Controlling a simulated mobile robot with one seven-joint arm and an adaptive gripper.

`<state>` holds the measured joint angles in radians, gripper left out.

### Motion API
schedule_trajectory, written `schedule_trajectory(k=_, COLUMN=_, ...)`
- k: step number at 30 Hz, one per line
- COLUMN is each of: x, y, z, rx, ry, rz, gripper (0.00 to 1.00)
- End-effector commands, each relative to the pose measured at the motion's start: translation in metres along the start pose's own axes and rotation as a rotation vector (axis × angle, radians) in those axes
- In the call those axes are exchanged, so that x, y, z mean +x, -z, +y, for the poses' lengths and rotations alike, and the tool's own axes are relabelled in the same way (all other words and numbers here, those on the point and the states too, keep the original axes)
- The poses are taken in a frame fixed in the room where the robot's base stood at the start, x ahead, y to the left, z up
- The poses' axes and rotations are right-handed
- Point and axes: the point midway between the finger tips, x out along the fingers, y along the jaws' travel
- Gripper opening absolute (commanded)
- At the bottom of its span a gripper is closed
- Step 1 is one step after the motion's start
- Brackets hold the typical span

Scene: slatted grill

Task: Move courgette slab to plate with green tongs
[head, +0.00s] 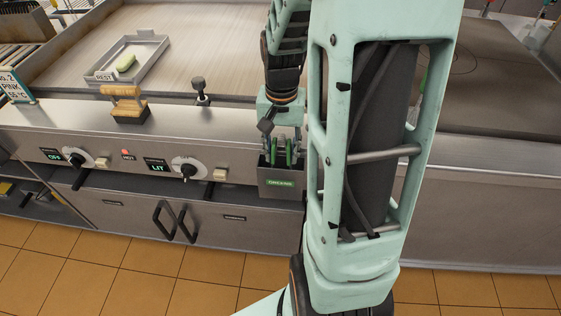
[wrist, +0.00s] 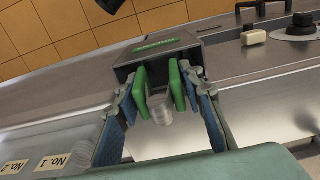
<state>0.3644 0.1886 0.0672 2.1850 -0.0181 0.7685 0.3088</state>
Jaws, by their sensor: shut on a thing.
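A pale green slab (head: 125,63), which looks like the courgette, lies in a shallow metal tray (head: 103,77) marked REST on the grill top. My gripper (head: 282,148) is at the grey holder (head: 280,183) marked GREENS on the counter's front edge. It is shut on the green tongs (head: 289,155), whose two green arms show between my fingers in the wrist view (wrist: 178,86). The tongs are still at the holder; their lower ends are hidden. I cannot make out a plate in either view.
A wooden-handled brush or scraper (head: 127,103) and a dark knob-topped tool (head: 200,91) stand on the counter left of my gripper. Control knobs (head: 188,168) line the front panel. In the wrist view, labels No. 1 and No. 2 (wrist: 52,162) lie at lower left. My arm hides the middle right.

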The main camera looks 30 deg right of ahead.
Motion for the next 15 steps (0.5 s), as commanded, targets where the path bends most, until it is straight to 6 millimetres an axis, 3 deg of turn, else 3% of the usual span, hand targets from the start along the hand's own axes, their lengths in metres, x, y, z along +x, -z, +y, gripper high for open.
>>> schedule_trajectory(k=1, x=-0.003, y=0.000, z=0.000, rx=0.000, ry=0.000, rz=0.000, gripper=0.23)
schedule_trajectory(k=3, x=-0.007, y=0.000, z=0.000, rx=0.000, ry=0.000, rz=0.001, gripper=0.13)
schedule_trajectory(k=15, x=-0.040, y=0.000, z=0.000, rx=0.000, ry=0.000, rz=0.001, gripper=0.13)
